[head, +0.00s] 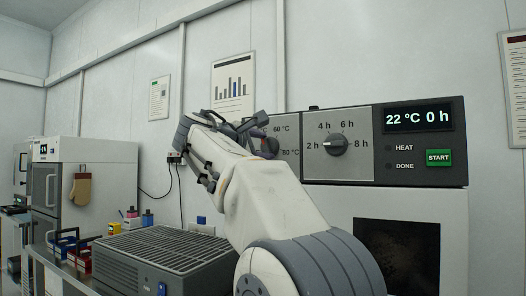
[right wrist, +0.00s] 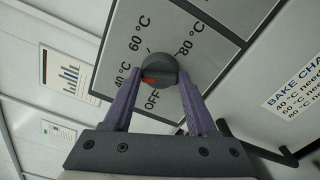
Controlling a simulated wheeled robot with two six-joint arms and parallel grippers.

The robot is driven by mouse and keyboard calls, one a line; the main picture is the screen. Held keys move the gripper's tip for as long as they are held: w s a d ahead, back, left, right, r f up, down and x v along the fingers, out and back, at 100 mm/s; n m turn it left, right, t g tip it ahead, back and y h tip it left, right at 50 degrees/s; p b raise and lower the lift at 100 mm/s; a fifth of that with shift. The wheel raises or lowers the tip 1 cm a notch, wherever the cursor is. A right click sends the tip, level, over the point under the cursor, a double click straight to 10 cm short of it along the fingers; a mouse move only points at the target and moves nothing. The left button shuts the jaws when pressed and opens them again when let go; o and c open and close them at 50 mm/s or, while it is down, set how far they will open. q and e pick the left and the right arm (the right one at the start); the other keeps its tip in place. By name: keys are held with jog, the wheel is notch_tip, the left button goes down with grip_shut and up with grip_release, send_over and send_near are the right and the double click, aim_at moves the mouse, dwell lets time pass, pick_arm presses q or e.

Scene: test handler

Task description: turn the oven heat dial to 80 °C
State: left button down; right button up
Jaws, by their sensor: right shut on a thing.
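The heat dial (right wrist: 158,70) is a dark round knob on a grey panel, with OFF, 40 °C, 60 °C and 80 °C printed around it. Its red mark is on the left side, pointing roughly toward 40 °C. My right gripper (right wrist: 160,82) has its two purple-grey fingers on either side of the knob and is shut on it. The oven display (head: 418,117) reads 22 °C 0 h. My left gripper is not in view.
The time dial (head: 337,144) is right of the heat dial, with the green START button (head: 438,158) farther right. A slatted grey unit (head: 165,250) stands at lower left. A bake chart (right wrist: 295,95) is on the surface beside the heat panel.

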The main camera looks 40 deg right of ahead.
jog(key=m+b, duration=0.2)
jog(key=m, duration=0.4)
jog(key=shift+f, duration=0.2)
jog(key=m+b, duration=0.2)
jog(key=m, duration=0.4)
jog(key=shift+w+f+m, duration=0.1)
jog(key=shift+m, duration=0.3)
jog(key=m+b, duration=0.1)
jog(key=m, duration=0.5)
jog(key=m+b, duration=0.1)
jog(key=m, duration=0.5)
jog(key=shift+w+a+m, duration=0.1)
jog(key=shift+w+m, duration=0.05)
jog(key=shift+m, duration=0.15)
jog(key=o, duration=1.4)
jog(key=shift+c, duration=0.2)
jog(key=b+v, duration=0.2)
jog(key=v, duration=0.8)
jog(key=shift+a, duration=0.2)
